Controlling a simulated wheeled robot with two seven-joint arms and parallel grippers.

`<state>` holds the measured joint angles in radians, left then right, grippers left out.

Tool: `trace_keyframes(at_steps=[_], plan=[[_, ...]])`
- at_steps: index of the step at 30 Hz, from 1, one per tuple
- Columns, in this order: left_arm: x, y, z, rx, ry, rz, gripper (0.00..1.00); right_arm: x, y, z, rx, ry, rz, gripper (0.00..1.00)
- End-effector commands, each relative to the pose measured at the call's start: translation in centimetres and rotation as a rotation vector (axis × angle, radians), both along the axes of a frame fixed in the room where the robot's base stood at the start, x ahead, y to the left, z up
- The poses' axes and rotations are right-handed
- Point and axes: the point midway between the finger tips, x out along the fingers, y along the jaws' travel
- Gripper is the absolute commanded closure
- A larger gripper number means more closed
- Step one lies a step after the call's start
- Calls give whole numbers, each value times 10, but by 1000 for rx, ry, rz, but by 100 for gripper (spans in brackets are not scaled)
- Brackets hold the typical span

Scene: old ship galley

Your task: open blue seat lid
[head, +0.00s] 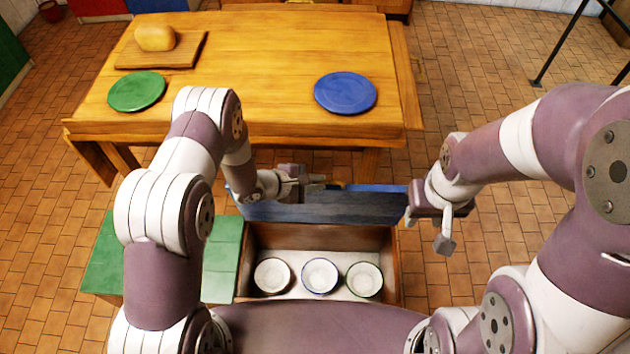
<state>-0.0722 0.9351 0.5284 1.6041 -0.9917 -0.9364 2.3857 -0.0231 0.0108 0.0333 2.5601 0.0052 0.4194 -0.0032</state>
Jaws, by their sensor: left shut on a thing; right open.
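The blue seat lid (330,207) stands raised, roughly upright, along the far side of the open seat box (316,236). Three white bowls stand in a row inside the box: the left bowl (272,275), the middle bowl (320,275) and the right bowl (364,279). My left gripper (312,182) is shut at the lid's upper edge, left of its middle; the exact contact is too small to see. My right gripper (447,220) is open and empty, beside the lid's right end. My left arm covers part of the lid's left end.
A green seat lid (222,254) lies flat left of the box. Beyond the raised lid stands a wooden table (255,65) with a green plate (137,91), a blue plate (345,92) and bread (155,37) on a board (184,55). The tiled floor on the right is clear.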

Motion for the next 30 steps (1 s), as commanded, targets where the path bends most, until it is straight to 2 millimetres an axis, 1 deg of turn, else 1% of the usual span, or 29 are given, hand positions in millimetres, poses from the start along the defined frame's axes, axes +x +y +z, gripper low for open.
trace_keyframes(at_steps=[1,8,9,10,11,25,28,30], plan=[[-2,1,-4,5,9,1,100,0,0,-1,0,0,0,57],[-3,1,-4,5,9,1,100,0,0,-1,0,0,0,57],[-3,1,-4,6,10,1,74,0,0,-1,0,0,0,57],[-3,1,-4,4,9,1,65,0,0,-1,0,0,0,57],[-2,1,-4,5,8,0,62,0,0,-1,0,0,0,57],[-1,1,0,1,1,1,62,0,0,0,0,0,0,57],[-6,10,7,1,1,2,62,0,0,0,0,0,0,57],[-12,22,16,1,1,4,62,0,0,0,0,0,0,57]])
